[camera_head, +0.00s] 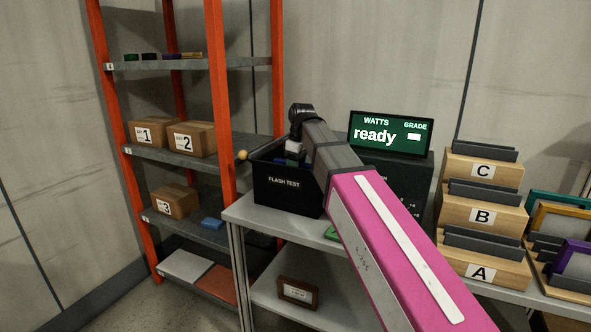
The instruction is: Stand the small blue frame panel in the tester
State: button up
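The tester is a black open box marked FLASH TEST (287,190), standing at the left end of the grey bench. My pink and grey arm reaches over the bench to it. My gripper (292,152) points down at the box's opening. Its fingers are small and partly hidden, so I cannot tell whether they are open or shut. A bit of blue (284,162) shows at the opening just under my gripper. It may be the small blue frame panel, but its outline is mostly hidden. The tester's display (390,134) reads "ready", with WATTS and GRADE above.
A stick with a yellow knob (242,155) is at the box's left. Wooden racks C, B and A (482,218) stand right on the bench (270,228). Teal, orange and purple frames stand beyond. An orange-post shelf (222,80) holds cartons and a flat blue item (212,223).

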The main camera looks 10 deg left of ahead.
jog(key=r, duration=0.6)
jog(key=d+r, duration=0.1)
jog(key=r, duration=0.3)
jog(key=shift+s, duration=0.2)
jog(key=shift+d+r, duration=0.1)
jog(key=shift+r, duration=0.2)
